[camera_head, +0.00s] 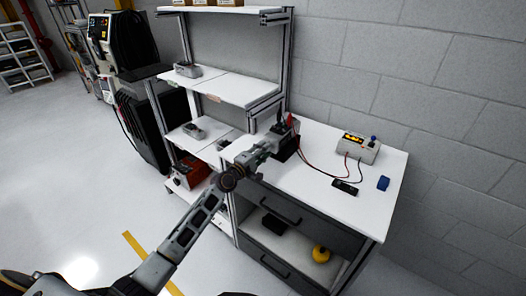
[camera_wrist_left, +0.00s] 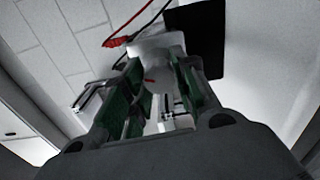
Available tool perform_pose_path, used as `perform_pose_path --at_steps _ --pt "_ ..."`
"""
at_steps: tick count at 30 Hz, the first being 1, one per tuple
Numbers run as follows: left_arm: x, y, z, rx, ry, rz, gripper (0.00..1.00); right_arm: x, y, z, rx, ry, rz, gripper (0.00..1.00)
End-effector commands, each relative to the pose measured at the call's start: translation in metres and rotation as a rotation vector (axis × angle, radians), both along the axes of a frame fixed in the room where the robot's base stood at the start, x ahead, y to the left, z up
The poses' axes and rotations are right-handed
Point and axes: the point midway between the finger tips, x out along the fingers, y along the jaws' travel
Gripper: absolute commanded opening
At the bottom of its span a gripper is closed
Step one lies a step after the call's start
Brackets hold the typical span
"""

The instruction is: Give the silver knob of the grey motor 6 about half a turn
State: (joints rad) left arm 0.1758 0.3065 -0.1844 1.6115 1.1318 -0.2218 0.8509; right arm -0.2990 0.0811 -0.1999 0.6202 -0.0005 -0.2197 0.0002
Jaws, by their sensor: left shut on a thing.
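My left gripper (camera_head: 266,148) reaches in from the left to the grey motor (camera_head: 288,139) at the left part of the workbench. In the left wrist view my left gripper (camera_wrist_left: 156,82) has its green-padded fingers on both sides of the pale silver knob (camera_wrist_left: 154,72), shut on it. A small red mark shows on the knob between the fingers. In the head view the gripper hides the knob and part of the motor. My right gripper is in neither view.
Red and black leads run from the motor to a beige power supply (camera_head: 358,148) on the white bench (camera_head: 325,200). A dark meter (camera_head: 345,187) and a blue object (camera_head: 383,183) lie farther right.

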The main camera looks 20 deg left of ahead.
Motion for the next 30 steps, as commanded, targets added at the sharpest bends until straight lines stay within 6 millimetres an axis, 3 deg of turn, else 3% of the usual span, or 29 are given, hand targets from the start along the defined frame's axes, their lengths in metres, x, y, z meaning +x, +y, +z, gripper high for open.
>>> perform_pose_path --at_steps 4,5,10,16,20,30 --pt "0.0 0.001 0.0 0.001 0.0 0.002 0.04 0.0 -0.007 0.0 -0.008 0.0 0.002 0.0" --pt "0.0 0.001 0.0 0.001 0.0 0.002 0.31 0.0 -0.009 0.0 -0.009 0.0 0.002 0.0" --pt "0.0 0.001 0.0 0.002 -0.001 0.001 0.51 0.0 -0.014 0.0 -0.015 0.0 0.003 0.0" --pt "0.0 0.0 0.0 0.002 -0.001 0.001 0.51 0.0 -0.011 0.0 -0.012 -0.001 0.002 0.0" --pt "0.0 0.0 0.0 0.002 -0.001 0.0 0.51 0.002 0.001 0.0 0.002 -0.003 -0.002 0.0" --pt "-0.012 0.005 -0.001 0.002 0.0 0.001 0.51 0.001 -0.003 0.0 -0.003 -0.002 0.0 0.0"
